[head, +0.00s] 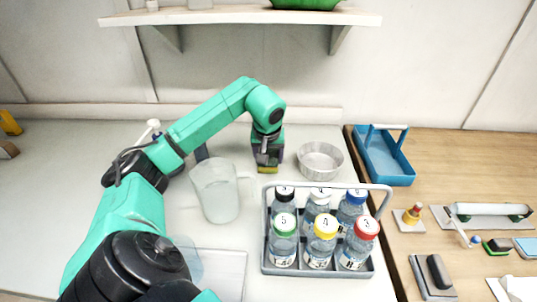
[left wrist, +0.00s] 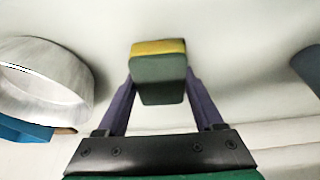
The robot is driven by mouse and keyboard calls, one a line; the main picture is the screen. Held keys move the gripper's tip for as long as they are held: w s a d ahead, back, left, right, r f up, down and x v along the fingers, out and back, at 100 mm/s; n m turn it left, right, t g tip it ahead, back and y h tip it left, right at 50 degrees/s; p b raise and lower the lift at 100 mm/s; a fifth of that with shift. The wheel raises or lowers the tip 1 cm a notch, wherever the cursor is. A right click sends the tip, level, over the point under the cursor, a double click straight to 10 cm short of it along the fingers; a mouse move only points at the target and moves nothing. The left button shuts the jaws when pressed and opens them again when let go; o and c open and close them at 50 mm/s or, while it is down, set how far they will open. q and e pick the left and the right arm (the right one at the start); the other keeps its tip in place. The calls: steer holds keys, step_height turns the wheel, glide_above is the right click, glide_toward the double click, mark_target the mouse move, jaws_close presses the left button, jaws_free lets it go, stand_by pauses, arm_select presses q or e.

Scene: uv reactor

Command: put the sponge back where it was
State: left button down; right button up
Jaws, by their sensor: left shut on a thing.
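My left gripper (head: 268,157) points down at the back of the white counter, just left of a ribbed round bowl. It is shut on a small sponge (head: 267,169), whose yellow edge shows below the fingers. In the left wrist view the sponge (left wrist: 158,72) is yellow on one side and dark green on the other, held between the purple fingers of the left gripper (left wrist: 160,95). I cannot tell whether the sponge touches the counter. My right gripper is not in view.
The bowl (head: 320,160) stands close to the right of the gripper. A clear pitcher (head: 217,190) is to the left. A grey rack (head: 318,270) of several capped bottles stands in front. A blue caddy (head: 385,157) and tools lie on the wooden bench at right. A shelf (head: 240,15) hangs above.

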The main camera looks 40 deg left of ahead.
arm_select(q)
jaws_free()
steer(key=p+v, duration=0.1)
steer(key=v, duration=1.1)
